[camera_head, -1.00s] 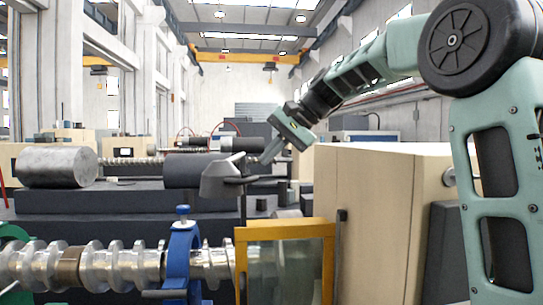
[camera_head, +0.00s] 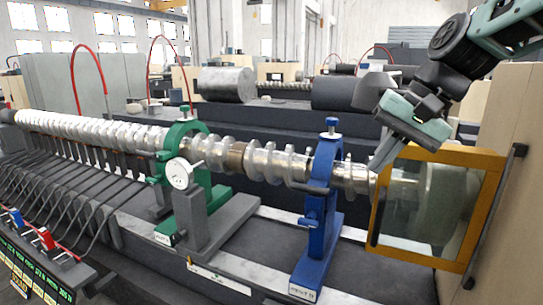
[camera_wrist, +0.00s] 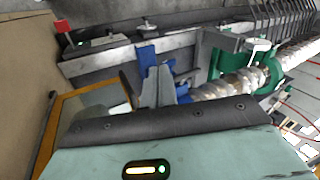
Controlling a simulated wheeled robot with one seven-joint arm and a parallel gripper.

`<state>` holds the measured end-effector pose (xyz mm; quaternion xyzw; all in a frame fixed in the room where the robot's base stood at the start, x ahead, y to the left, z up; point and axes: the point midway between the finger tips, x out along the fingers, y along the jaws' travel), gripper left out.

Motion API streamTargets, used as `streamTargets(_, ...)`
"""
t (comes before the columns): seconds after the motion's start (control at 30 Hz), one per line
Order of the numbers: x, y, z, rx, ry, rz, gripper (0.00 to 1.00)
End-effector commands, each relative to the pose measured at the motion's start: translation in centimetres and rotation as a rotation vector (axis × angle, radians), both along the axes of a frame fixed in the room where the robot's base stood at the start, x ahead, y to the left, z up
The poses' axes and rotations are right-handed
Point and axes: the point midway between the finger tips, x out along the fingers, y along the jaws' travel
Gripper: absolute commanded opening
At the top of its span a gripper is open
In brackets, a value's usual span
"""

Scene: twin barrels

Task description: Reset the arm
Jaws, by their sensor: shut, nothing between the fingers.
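My arm reaches in from the upper right in the head view. My gripper (camera_head: 378,164) points down and to the left, with its fingers together and nothing between them. Its tip appears in front of the machine at the upper left corner of the yellow-framed window (camera_head: 388,252); the exact gap cannot be told. In the wrist view my gripper's grey fingers (camera_wrist: 158,84) stand up beyond the pale green housing, overlapping the blue support behind them.
A long metal screw shaft (camera_head: 90,128) runs through a green support (camera_head: 188,140) and a blue support (camera_head: 322,190). A beige cabinet (camera_head: 508,115) is at the right. Grey cylinders (camera_head: 228,84) lie behind.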

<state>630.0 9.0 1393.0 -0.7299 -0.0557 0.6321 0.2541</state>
Motion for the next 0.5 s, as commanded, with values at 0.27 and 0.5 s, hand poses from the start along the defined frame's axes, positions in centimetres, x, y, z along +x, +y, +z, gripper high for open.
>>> streamTargets(0.27, -13.0, 6.4, -15.4, -0.239, 0.008, 0.485, 0.0)
streamTargets(0.5, -21.9, 6.1, -23.7, -0.393, -0.025, 0.846, 0.0)
